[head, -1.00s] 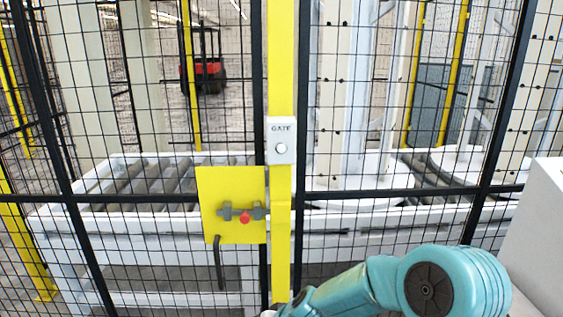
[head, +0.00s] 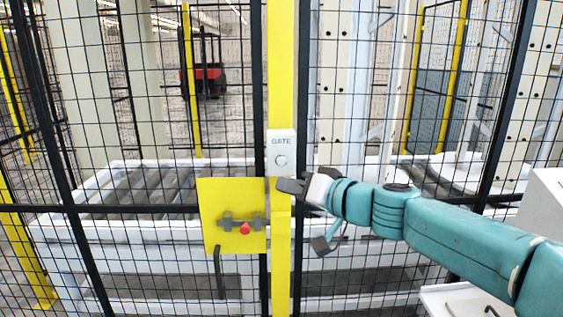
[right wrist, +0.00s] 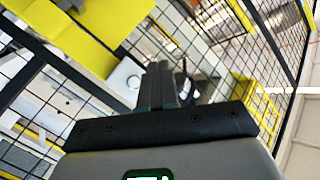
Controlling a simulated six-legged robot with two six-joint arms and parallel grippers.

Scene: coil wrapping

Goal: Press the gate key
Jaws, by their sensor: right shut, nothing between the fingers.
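The gate key is a round pale button (head: 281,160) on a light box labelled GATE (head: 280,142), fixed to a yellow post (head: 281,80). My right gripper (head: 280,185) is shut and empty, with its dark fingertips just below the box in the head view. I cannot tell whether it touches the post. My left gripper is not in view.
A yellow plate (head: 225,190) with a grey latch and red knob sits left of the post, below the box. Black wire mesh fencing runs on both sides. Behind it stand white roller conveyors (head: 140,190) and a red forklift (head: 208,78).

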